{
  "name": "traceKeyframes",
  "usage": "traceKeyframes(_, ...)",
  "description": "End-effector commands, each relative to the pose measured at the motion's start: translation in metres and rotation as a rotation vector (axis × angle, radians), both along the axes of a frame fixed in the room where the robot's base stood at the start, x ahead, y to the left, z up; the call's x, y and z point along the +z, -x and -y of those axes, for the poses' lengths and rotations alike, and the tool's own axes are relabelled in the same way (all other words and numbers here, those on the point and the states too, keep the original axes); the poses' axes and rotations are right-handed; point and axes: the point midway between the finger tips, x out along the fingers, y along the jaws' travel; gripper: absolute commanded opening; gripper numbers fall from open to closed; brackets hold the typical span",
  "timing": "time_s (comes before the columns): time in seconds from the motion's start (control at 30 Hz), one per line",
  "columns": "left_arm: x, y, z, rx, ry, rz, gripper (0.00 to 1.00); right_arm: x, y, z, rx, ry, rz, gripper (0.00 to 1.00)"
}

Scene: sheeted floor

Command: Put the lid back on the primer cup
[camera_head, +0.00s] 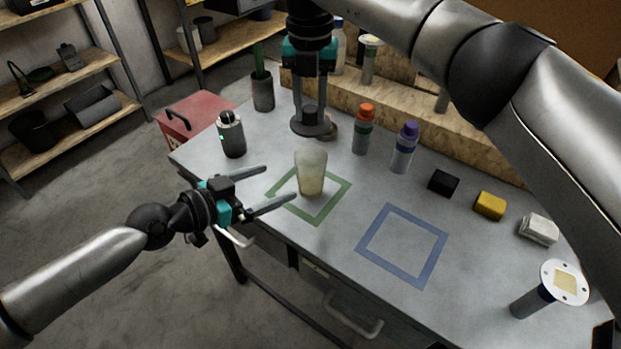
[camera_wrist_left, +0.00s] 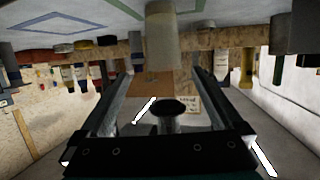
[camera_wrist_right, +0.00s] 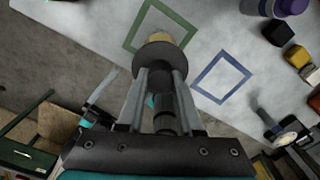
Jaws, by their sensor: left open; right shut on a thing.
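The primer cup (camera_head: 311,172), a translucent beige tumbler, stands upright and uncovered in the green square outline (camera_head: 330,207) on the grey table. My left gripper (camera_head: 280,186) is open beside it at the left, with its fingertips pointing at the cup and apart from it. My right gripper (camera_head: 310,103) points down, shut on a dark round lid (camera_head: 312,129). The lid is held level, above and behind the cup in the picture. In the left wrist view the cup (camera_wrist_left: 163,45) and the lid (camera_wrist_left: 169,106) are apart. The right wrist view shows the lid (camera_wrist_right: 160,54) at the fingertips, partly covering the cup.
An orange-capped bottle (camera_head: 364,130) and a purple-capped bottle (camera_head: 404,148) stand right of the cup. The blue square outline (camera_head: 403,245) is empty.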

Motion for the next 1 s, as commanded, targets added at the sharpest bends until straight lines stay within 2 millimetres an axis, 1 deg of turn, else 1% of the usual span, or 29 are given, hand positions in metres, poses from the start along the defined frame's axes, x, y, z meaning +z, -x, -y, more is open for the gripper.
traceKeyframes(0.07,0.001,-0.004,-0.004,0.01,0.001,0.007,1.0,0.0,0.0,0.0,-0.002,0.0,0.0,0.0)
traceKeyframes(0.17,0.002,-0.004,-0.005,0.013,0.003,0.007,1.0,0.0,0.0,0.0,-0.002,0.0,0.0,0.0)
traceKeyframes(0.4,0.001,-0.004,-0.004,0.011,0.003,0.005,1.0,0.0,0.0,0.0,-0.002,0.0,0.0,0.0)
traceKeyframes(0.53,0.0,-0.009,0.001,0.011,0.005,0.006,1.0,0.0,0.0,0.0,-0.001,0.0,0.0,0.0)
traceKeyframes(0.67,-0.004,-0.018,0.012,0.012,0.008,0.006,1.0,0.0,0.0,0.0,-0.001,0.0,0.0,0.0)
traceKeyframes(1.0,-0.021,-0.054,0.051,0.012,0.006,0.005,1.0,0.0,0.0,0.0,-0.001,0.0,0.0,0.0)
